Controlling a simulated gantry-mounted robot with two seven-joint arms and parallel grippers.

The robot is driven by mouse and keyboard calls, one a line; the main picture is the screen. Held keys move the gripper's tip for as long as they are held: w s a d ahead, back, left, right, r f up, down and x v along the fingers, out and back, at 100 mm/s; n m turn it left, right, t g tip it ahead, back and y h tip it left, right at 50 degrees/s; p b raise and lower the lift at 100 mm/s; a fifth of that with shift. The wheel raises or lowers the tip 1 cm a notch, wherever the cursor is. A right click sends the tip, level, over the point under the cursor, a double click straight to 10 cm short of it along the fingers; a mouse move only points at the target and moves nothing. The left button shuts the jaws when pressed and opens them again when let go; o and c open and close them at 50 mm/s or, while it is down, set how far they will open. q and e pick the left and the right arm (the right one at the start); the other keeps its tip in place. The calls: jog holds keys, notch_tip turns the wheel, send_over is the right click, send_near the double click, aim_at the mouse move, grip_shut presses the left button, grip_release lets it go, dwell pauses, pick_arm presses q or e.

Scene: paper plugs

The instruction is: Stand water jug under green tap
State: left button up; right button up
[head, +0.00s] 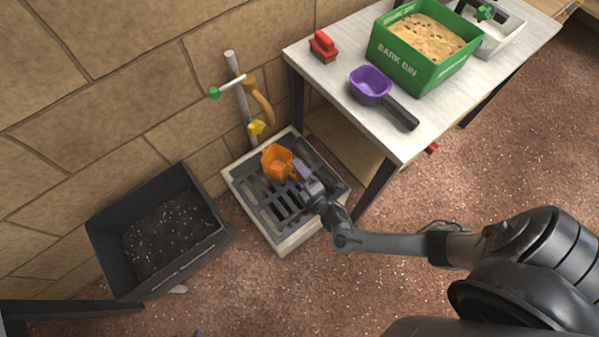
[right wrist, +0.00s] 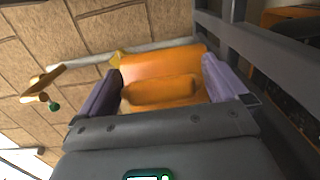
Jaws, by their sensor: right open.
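The orange jug (head: 276,162) stands on the dark slotted grate of the drain basin (head: 286,246), at its back near the wall. The tap pipe (head: 240,95) rises against the wall behind it, with a green knob (head: 214,92) on a side arm and a brass-coloured curved spout (head: 264,108). The jug is close below the spout; exact alignment is hard to tell. My right gripper (head: 302,172) is at the jug's right side. In the right wrist view, its open purple fingers lie either side of the jug's handle (right wrist: 160,91). My left gripper is out of view.
A black bin (head: 105,245) of dark grit stands left of the basin. A table (head: 335,75) at the right holds a green bark bin (head: 420,70), a purple scoop (head: 370,84) and a red-handled brush (head: 323,46). A table leg (head: 376,188) stands close to the basin.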

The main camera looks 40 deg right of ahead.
jog(key=shift+r, duration=0.25)
jog(key=shift+s+a+p, duration=0.1)
jog(key=shift+s+p, duration=0.25)
jog(key=shift+s, duration=0.1)
jog(key=s+p, duration=0.1)
jog(key=s, duration=0.2)
jog(key=s+p, duration=0.1)
jog(key=s, duration=0.2)
jog(key=s+a+p, duration=0.1)
jog(key=s, duration=0.2)
jog(key=shift+s+a+p, duration=0.1)
jog(key=shift+s+p, duration=0.2)
jog(key=shift+s, duration=0.05)
jog(key=shift+s+f, duration=0.1)
jog(key=shift+s, duration=0.6)
